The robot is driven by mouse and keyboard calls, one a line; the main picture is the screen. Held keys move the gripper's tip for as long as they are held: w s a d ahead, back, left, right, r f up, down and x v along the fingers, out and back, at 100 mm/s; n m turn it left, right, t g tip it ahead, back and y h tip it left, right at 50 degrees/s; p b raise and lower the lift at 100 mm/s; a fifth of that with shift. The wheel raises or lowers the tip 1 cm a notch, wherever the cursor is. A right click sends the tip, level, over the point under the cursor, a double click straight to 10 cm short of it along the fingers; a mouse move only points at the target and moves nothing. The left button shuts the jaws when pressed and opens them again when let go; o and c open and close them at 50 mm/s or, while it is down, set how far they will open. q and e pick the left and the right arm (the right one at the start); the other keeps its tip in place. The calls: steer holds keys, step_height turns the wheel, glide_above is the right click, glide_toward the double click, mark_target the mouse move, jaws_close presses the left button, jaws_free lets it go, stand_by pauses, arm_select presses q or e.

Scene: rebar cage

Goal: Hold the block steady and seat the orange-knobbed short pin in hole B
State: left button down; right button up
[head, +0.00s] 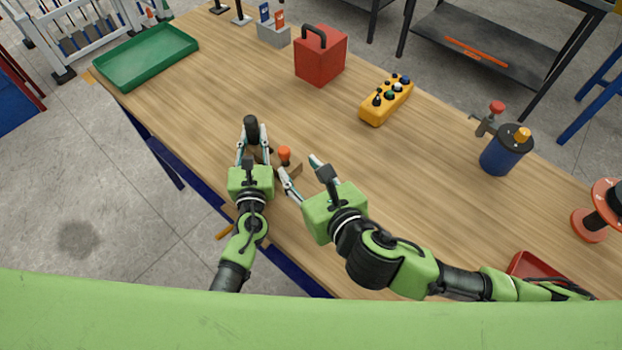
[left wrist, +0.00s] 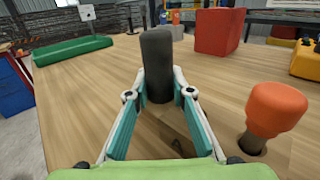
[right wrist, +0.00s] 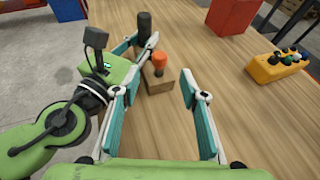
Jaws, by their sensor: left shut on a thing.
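My left gripper (head: 253,137) is shut on an upright black handle (head: 251,124); in the left wrist view the fingers flank this handle (left wrist: 157,68). A brown block (head: 292,168) lies beside the left fingers, partly hidden by them. The orange-knobbed pin (head: 284,153) stands upright in the block's top. Its knob (left wrist: 275,108) shows at the right of the left wrist view, with a dark ring at its base; its depth is hidden. My right gripper (right wrist: 158,76) is open and empty, its fingers pointing towards the pin and block, the knob apart from both. The hole letters are not readable.
A yellow button box (head: 387,99), a red box with a handle (head: 320,55) and a green tray (head: 147,55) stand further back. A blue canister (head: 505,150) is at the right. The wooden table (head: 400,180) is clear right of the block.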

steer(key=shift+v, duration=2.3)
arm_select(q)
steer(key=c, duration=1.7)
jaws_free()
steer(key=s, duration=0.4)
steer(key=s+d, duration=0.1)
steer(key=s, duration=0.7)
steer(key=shift+d, duration=0.2)
